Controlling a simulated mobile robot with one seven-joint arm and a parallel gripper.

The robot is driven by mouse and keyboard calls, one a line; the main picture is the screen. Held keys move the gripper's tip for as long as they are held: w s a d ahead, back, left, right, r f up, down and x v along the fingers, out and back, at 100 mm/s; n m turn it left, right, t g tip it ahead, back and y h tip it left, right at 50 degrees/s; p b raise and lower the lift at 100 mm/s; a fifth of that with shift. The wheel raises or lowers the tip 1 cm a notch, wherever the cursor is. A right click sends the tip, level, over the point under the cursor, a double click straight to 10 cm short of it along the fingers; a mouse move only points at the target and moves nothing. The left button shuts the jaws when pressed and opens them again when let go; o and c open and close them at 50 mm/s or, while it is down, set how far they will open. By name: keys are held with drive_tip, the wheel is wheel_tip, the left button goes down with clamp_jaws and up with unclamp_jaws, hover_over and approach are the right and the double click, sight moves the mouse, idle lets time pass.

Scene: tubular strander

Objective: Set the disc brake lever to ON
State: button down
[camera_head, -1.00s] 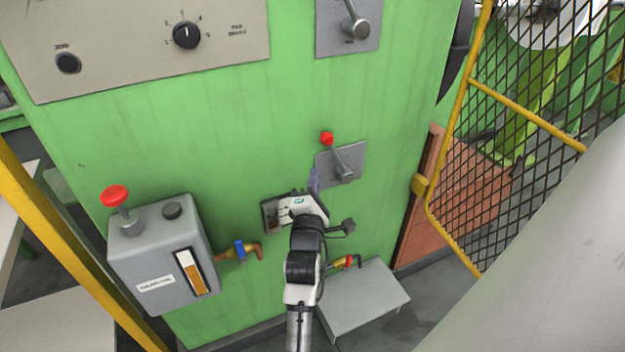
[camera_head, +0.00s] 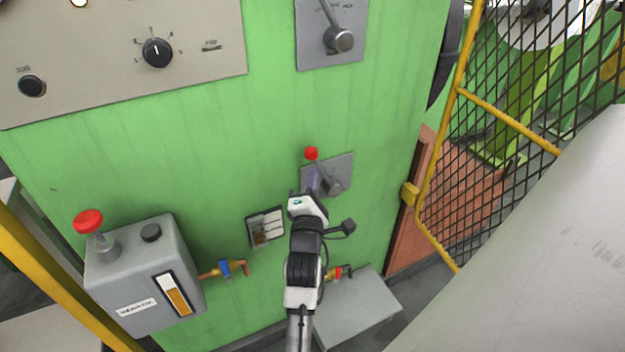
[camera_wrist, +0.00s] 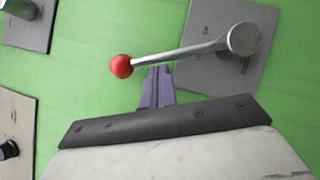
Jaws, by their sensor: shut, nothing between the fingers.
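The lever with a red ball knob (camera_head: 311,153) is on a grey plate (camera_head: 345,172) on the green panel; its arm slants up and left from a round pivot. It also shows in the wrist view, with the red knob (camera_wrist: 121,66) at the left end of the metal arm (camera_wrist: 180,51) and the pivot hub (camera_wrist: 243,39) at the right. My gripper (camera_head: 312,172) is shut and empty. Its purple fingertips (camera_wrist: 158,72) lie right beside the lever arm near the knob; I cannot tell whether they touch. The lettering on the plate is too small to read.
A second lever (camera_head: 339,39) is on a plate above. A dial panel (camera_head: 200,80) is at upper left. A grey box with a red button (camera_head: 145,270) stands at lower left. A yellow-framed mesh guard (camera_head: 490,140) is at right. A small gauge plate (camera_head: 264,229) is left of my arm.

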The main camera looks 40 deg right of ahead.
sight(322, 169)
drive_tip(key=shift+d+r+m+p, duration=0.3)
drive_tip(key=shift+m+p, duration=0.1)
drive_tip(key=shift+p, duration=0.3)
drive_tip(key=shift+r+g, duration=0.15)
drive_tip(key=shift+g, duration=0.25)
drive_tip(key=m+p, duration=0.1)
drive_tip(key=p, duration=0.1)
drive_tip(key=d+r+m+g+p, duration=0.1)
drive_tip(key=p, duration=0.1)
drive_tip(key=shift+s+d+r+y, duration=0.25)
drive_tip(key=shift+d+y, duration=0.05)
drive_tip(key=shift+y, duration=0.1)
drive_tip(key=s+d+m+p, duration=0.1)
drive_tip(key=d, duration=0.5)
drive_tip(key=shift+s+d+m+g+y, duration=0.3)
drive_tip(key=shift+d+r, duration=0.1)
drive_tip(key=shift+r, duration=0.05)
